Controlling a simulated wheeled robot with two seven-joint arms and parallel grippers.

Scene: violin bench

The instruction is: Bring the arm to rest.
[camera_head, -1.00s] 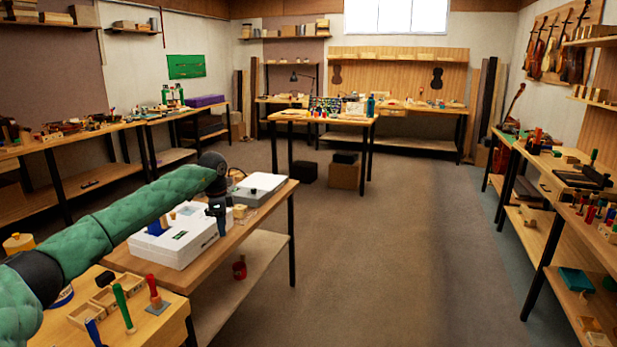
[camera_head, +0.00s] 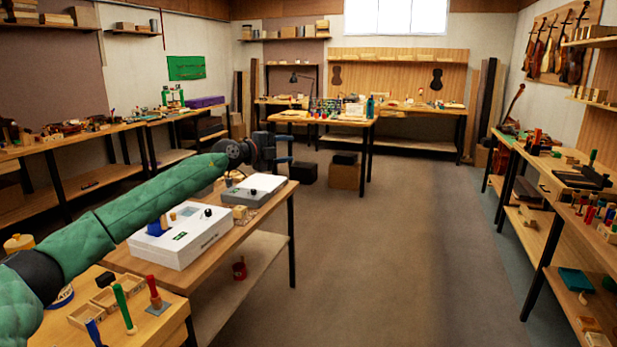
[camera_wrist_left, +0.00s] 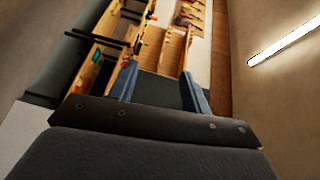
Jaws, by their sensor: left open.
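My left arm, in a green quilted sleeve, reaches in from the left in the head view. Its gripper (camera_head: 284,149) is raised above the far end of the near workbench (camera_head: 235,228), pointing away. In the left wrist view the two blue fingers (camera_wrist_left: 160,88) stand apart with nothing between them. The gripper is open and empty, clear of the things on the bench. My right gripper does not show in either view.
Below the arm stand a white case (camera_head: 180,243) and a grey box with a white lid (camera_head: 254,188). A wooden block stand (camera_head: 110,300) with upright tools is at the lower left. The floor (camera_head: 400,250) to the right is clear.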

